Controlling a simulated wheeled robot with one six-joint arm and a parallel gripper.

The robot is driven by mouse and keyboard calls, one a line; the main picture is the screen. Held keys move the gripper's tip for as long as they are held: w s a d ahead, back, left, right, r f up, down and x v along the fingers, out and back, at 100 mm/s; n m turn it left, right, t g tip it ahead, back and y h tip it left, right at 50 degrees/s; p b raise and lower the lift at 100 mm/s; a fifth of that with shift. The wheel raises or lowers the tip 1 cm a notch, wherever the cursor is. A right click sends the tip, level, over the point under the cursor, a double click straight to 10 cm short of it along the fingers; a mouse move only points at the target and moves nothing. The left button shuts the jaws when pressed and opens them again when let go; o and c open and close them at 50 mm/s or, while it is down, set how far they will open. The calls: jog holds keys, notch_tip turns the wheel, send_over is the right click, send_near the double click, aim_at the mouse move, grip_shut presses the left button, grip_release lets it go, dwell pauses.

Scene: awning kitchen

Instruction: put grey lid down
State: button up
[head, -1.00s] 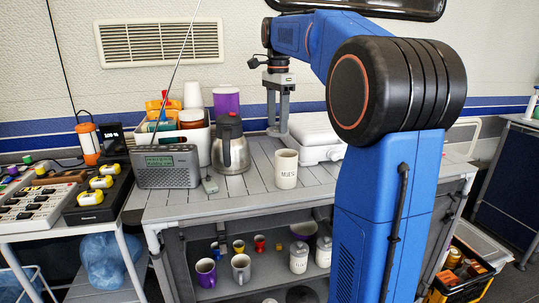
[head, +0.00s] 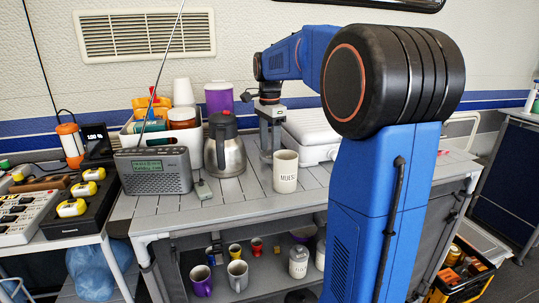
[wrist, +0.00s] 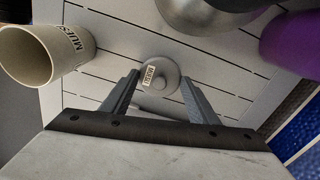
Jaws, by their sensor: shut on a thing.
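My gripper (head: 267,158) reaches down between the steel jug and the white case, with its fingertips low at the table top (head: 233,196). The grey lid (wrist: 162,73) is a small round disc with a "MUESLI" label, seen between the fingertips (wrist: 160,80) in the wrist view. My gripper is shut on the lid. The lid appears at or just above the slatted table; any small gap is hard to judge. In the head view I cannot make out the lid.
A cream mug-like "MUESLI" jar (head: 285,171) stands close, just right of and in front of my gripper. The steel jug (head: 224,146) stands to its left, the white case (head: 312,134) to its right. A radio (head: 154,172) and a purple container (head: 219,98) stand further left.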

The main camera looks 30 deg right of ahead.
aim_at(270, 149)
jog(key=shift+f, duration=1.45)
jog(key=shift+f, duration=0.15)
jog(key=o, duration=1)
notch_tip(270, 149, up, 12)
jog(key=shift+r, duration=0.2)
